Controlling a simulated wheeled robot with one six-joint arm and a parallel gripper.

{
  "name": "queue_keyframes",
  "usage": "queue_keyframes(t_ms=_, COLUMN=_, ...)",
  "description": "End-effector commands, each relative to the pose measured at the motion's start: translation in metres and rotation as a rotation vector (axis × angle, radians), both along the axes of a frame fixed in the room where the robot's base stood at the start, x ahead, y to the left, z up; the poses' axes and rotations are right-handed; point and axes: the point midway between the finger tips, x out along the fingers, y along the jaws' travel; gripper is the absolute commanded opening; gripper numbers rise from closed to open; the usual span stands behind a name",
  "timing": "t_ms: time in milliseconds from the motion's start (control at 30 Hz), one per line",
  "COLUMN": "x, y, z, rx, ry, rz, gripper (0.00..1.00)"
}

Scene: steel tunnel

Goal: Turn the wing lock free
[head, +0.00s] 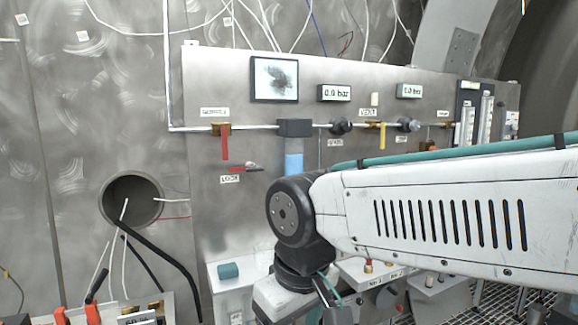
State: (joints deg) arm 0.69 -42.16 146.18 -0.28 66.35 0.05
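The wing lock (246,167) is a small red bar with a silver knob, set on the steel panel on the left side in the head view. It lies roughly level, just above a label that seems to read LOCK (230,179). My white arm reaches in from the right, and its dark joint is to the right of and below the lock, apart from it in the picture. My gripper's fingers do not show; the arm's end runs down to the bottom edge. Nothing of mine covers the lock.
Above the lock runs a pipe with a red-handled valve (224,145), a dark block with a blue cylinder (293,163) and a yellow-handled valve (382,135). Two gauges (334,93) (409,90) read 0.0 bar. A teal object (228,271) lies on a ledge below.

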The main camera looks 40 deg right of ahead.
Motion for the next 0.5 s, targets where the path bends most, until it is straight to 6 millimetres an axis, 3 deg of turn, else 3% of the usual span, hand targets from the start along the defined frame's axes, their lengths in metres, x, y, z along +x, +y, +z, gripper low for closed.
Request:
queue_keyframes(t_ms=167, x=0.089, y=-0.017, z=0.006, rx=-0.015, ry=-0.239, rz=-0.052, gripper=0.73)
queue_keyframes(t_ms=233, x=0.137, y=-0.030, z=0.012, rx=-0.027, ry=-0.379, rz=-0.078, gripper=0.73)
queue_keyframes(t_ms=400, x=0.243, y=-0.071, z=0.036, rx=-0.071, ry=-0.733, rz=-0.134, gripper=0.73)
queue_keyframes(t_ms=500, x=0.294, y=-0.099, z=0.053, rx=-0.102, ry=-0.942, rz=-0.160, gripper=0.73)
